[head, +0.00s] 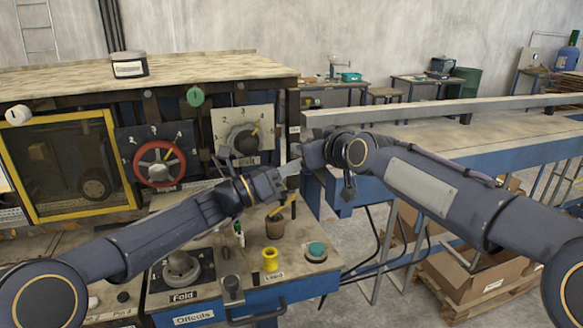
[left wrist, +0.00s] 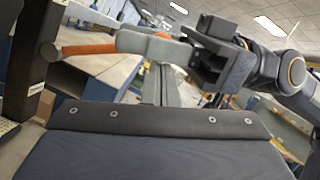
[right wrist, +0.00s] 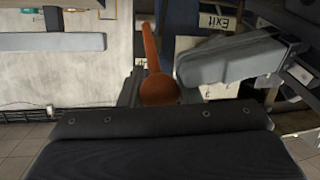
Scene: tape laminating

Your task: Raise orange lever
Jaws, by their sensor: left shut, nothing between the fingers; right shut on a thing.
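The orange lever (right wrist: 150,50) shows in the right wrist view as a slim handle with a rounded end close to my right gripper (head: 304,156). My right gripper is shut on this lever; the grip itself is mostly hidden. The lever also shows in the left wrist view (left wrist: 85,49) as an orange bar lying nearly level, partly behind grey metal. In the head view the arms hide most of it. My left gripper (head: 291,168) is shut and empty, its pale fingertips just left of and slightly below my right gripper.
The machine panel has a red dial (head: 159,163) and a grey dial (head: 244,139). Below are a Fold knob (head: 181,267), a yellow spool (head: 270,259) and a green button (head: 316,250). A long bench (head: 490,135) runs to the right. My two grippers are very close together.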

